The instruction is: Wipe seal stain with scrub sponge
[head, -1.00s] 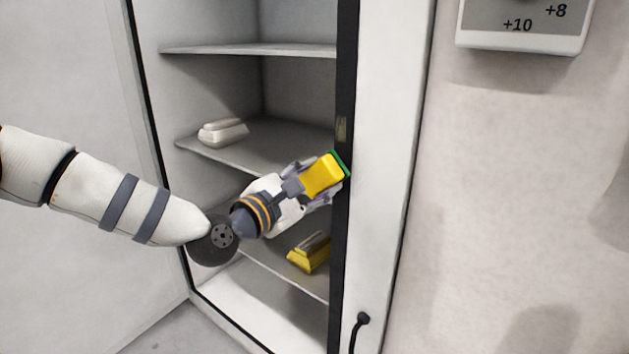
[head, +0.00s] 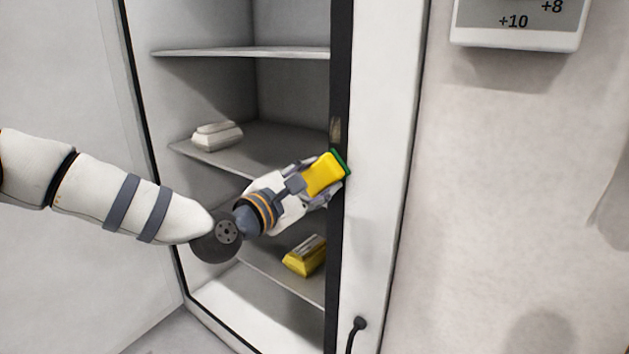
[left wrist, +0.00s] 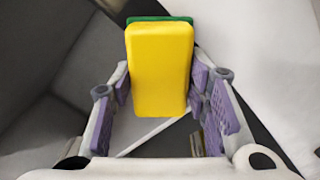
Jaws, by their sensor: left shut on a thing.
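My left gripper (head: 318,180) is shut on a yellow sponge with a green scrub side (head: 324,174). The sponge's green face is turned to the black seal (head: 340,90) along the right edge of the cabinet opening. It is at or very near the seal; I cannot tell if it touches. A small brownish stain (head: 336,129) shows on the seal just above the sponge. In the left wrist view the sponge (left wrist: 160,70) sits between the purple-padded fingers, its green side at the far end. My right gripper is not in view.
The open cabinet has several shelves. A grey panel with numbers (head: 518,20) is on the wall at upper right.

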